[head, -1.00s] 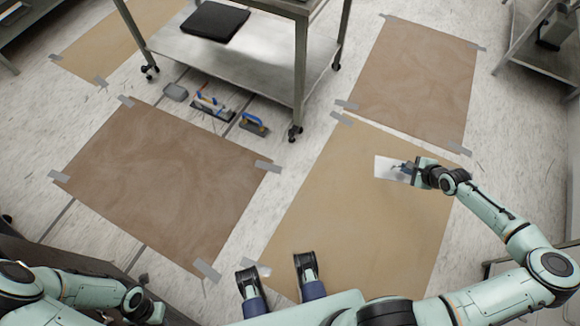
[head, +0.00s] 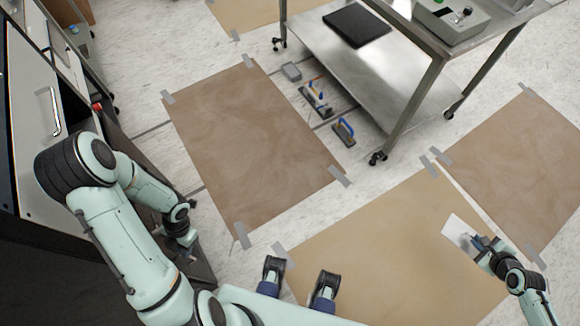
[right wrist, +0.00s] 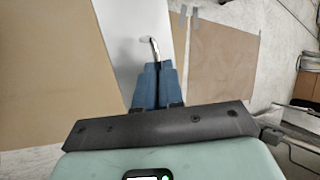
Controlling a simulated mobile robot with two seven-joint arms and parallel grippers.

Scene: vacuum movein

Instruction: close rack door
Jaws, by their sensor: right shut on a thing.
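A dark rack (head: 25,150) stands at the left edge of the head view. A grey panel, seemingly its door (head: 25,95), has a pale bar handle (head: 52,112); my arm partly covers the rack, and I cannot tell how far the door is open. My left gripper (head: 187,246) hangs right of the rack's lower part, apart from the handle; its fingers are too small to read. My right gripper (head: 482,247) is at the far right, away from the rack. In the right wrist view its blue fingers (right wrist: 158,82) are shut on a thin metal handle of a white flat plate (right wrist: 125,30).
Brown and tan sheets (head: 245,150) are taped to the floor. A wheeled steel table (head: 365,70) stands at the back, with trowels (head: 318,98) on the floor beside it. Bare floor lies between the rack and the nearest brown sheet.

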